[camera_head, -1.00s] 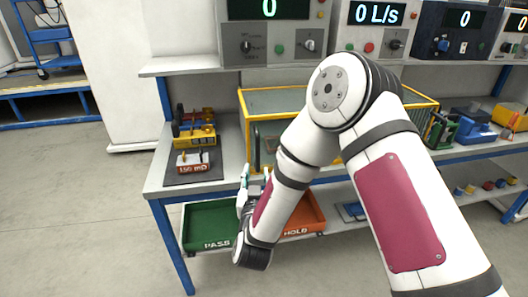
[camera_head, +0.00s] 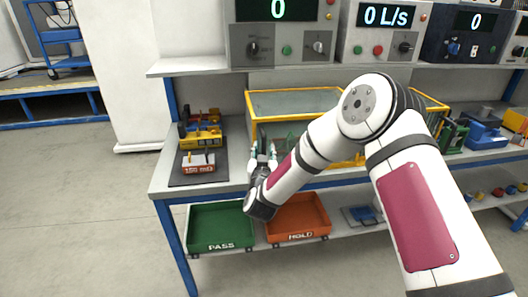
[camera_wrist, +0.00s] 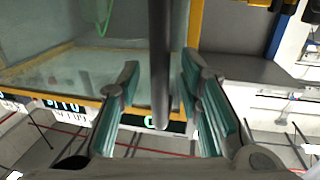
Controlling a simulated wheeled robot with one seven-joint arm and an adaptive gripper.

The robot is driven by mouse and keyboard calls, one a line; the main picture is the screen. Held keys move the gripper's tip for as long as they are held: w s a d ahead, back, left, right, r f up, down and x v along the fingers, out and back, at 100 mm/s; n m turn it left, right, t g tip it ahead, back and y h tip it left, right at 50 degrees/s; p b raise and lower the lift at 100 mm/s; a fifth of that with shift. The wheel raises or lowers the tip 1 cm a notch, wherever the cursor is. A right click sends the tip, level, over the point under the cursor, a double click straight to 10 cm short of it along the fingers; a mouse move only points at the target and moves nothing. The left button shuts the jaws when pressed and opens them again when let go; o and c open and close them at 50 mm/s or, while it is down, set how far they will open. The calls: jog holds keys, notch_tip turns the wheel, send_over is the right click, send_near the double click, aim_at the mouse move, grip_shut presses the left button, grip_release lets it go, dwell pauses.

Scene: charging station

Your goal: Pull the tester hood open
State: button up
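The tester hood (camera_head: 295,104) is a clear box with a yellow frame, standing on the bench behind my arm. In the wrist view its glass (camera_wrist: 60,78) fills the left side. A dark upright handle bar (camera_wrist: 160,70) runs down the middle of the wrist view. My gripper (camera_head: 263,150) is at the hood's front left, above the bench edge. In the wrist view my gripper (camera_wrist: 160,88) is open, with the bar between its two teal-padded fingers and gaps on both sides. In the head view my gripper and arm hide the handle and part of the hood's front.
A green PASS bin (camera_head: 220,228) and an orange HOLD bin (camera_head: 298,220) sit on the lower shelf. Yellow and orange-red devices lie on a dark mat (camera_head: 190,180) left of the hood. Meters (camera_head: 280,40) line the upper shelf. Floor at the left is clear.

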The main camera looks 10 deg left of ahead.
grip_shut()
jog(key=w+d+b, duration=0.1)
jog(key=w+d, duration=0.2)
jog(key=d, duration=0.7)
jog(key=w+d+b, duration=0.2)
jog(key=w+d, duration=0.1)
jog(key=d, duration=0.7)
jog(key=w+d+b, duration=0.1)
jog(key=w+d, duration=0.1)
jog(key=d, duration=0.9)
jog(key=shift+w+b, duration=0.4)
grip_release()
jog(key=shift+s, duration=0.1)
jog(key=s, duration=1.1)
jog(key=shift+s+d, duration=0.4)
jog(key=shift+d, duration=0.05)
